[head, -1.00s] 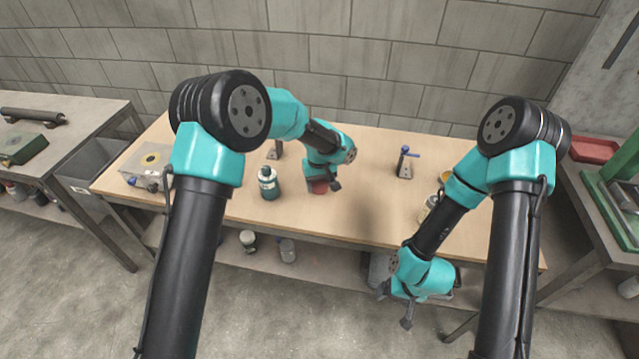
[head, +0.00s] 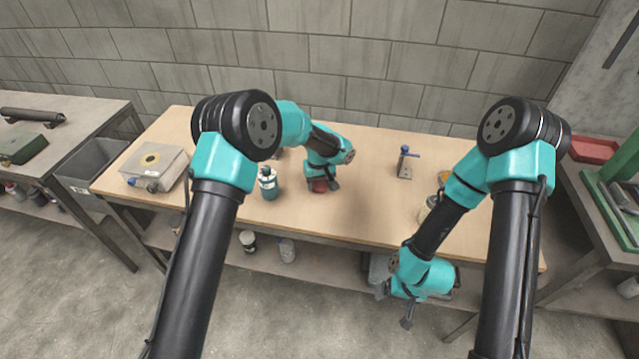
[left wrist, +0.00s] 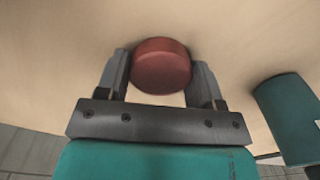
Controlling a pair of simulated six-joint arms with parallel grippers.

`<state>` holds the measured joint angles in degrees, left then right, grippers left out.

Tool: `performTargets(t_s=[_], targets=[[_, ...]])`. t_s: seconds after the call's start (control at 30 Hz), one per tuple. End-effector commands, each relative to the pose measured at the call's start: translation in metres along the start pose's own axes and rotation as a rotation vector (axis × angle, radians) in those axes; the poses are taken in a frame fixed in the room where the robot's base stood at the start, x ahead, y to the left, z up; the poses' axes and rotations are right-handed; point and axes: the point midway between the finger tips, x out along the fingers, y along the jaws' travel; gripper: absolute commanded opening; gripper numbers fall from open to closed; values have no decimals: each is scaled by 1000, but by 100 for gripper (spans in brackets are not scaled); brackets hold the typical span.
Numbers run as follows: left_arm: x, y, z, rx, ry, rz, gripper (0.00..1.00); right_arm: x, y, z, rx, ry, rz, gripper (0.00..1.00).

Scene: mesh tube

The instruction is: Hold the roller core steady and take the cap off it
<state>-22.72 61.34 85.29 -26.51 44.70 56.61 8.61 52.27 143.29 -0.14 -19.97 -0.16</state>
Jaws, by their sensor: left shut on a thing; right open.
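A red round piece (left wrist: 161,66), which I take to be the roller core, sits between the two fingers of my left gripper (left wrist: 162,78) in the left wrist view. The fingers are shut on its sides. In the head view the red piece (head: 319,186) shows low under my left gripper (head: 326,187), over the middle of the wooden bench. I cannot tell where its cap begins or whether it touches the bench. My right gripper (head: 407,312) is open and empty, hanging low in front of the bench's front edge, away from the red piece.
A teal bottle (head: 268,185) stands just left of the left gripper. A blue-handled stand (head: 405,162) is at the back right. The middle right of the bench (head: 370,205) is clear.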

Motion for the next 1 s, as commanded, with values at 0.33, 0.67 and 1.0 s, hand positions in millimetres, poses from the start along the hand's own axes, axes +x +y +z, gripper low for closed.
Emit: performTargets(t_s=[0.33, 0.67, 1.0], targets=[[2, 0, 0, 0, 0, 0, 33, 0, 0, 0, 0, 0, 0, 87], [3, 0, 0, 0, 1, 0, 86, 0, 0, 0, 0, 0, 0, 87], [0, 0, 0, 0, 1, 1, 87, 0, 0, 0, 0, 0, 0, 87]])
